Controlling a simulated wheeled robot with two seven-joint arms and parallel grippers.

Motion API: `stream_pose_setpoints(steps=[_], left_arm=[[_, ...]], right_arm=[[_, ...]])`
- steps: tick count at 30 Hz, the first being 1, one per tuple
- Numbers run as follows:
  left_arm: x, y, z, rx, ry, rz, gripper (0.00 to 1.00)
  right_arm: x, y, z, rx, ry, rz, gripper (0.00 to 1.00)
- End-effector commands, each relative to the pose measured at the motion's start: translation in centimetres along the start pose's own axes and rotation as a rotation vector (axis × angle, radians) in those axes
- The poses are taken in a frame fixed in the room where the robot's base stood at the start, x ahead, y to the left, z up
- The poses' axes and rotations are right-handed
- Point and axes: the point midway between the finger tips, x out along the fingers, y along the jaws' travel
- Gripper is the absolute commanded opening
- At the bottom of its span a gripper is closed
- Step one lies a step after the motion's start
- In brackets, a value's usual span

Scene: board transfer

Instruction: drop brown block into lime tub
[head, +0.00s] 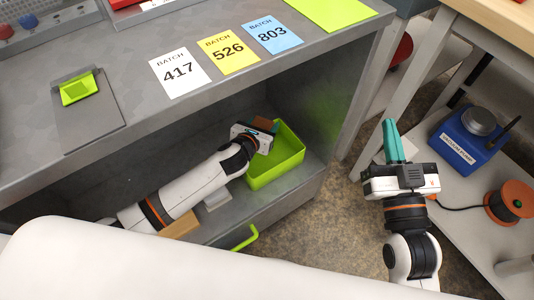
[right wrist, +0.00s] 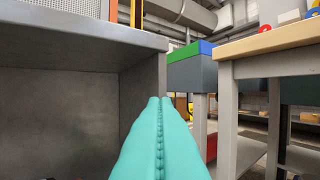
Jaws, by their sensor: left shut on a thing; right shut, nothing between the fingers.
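The lime tub (head: 286,168) stands on the lower shelf inside the grey bench, its open top facing up. My left gripper (head: 268,128) reaches into the bench at the tub's left rim. It is shut on the brown block (head: 264,123), of which only a small part shows behind the fingers. The block appears over the tub's back left part; its exact height above the tub cannot be told. My right gripper (head: 391,141) is shut and empty, outside the bench to the right. Its teal fingers (right wrist: 160,140) fill the lower middle of the right wrist view.
The bench top (head: 130,75) lies over the shelf and limits room above the tub. A tan block (head: 180,223) and a grey piece (head: 217,199) lie left of the tub. A side table carries a blue device (head: 466,138) and an orange spool (head: 514,201).

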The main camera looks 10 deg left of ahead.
Motion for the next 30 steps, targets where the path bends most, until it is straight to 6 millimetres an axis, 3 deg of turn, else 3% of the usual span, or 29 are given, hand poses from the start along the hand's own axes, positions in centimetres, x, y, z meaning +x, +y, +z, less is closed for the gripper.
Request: stream_pose_setpoints(steps=[12,26,27,30], left_arm=[[0.4,0.8,1.2,0.000,0.000,0.003,0.30],[0.4,0.9,1.3,0.001,0.000,0.004,0.30],[0.4,0.9,1.3,0.001,0.000,0.004,0.59],[0.4,0.9,1.3,0.001,0.000,0.004,0.76]], right_arm=[[-0.8,0.8,5.1,0.014,-0.361,0.018,0.00],[-1.2,0.9,6.2,0.016,-0.426,0.020,0.00],[-1.2,0.9,6.2,0.016,-0.425,0.020,0.00],[-1.2,0.9,6.2,0.016,-0.425,0.020,0.00]])
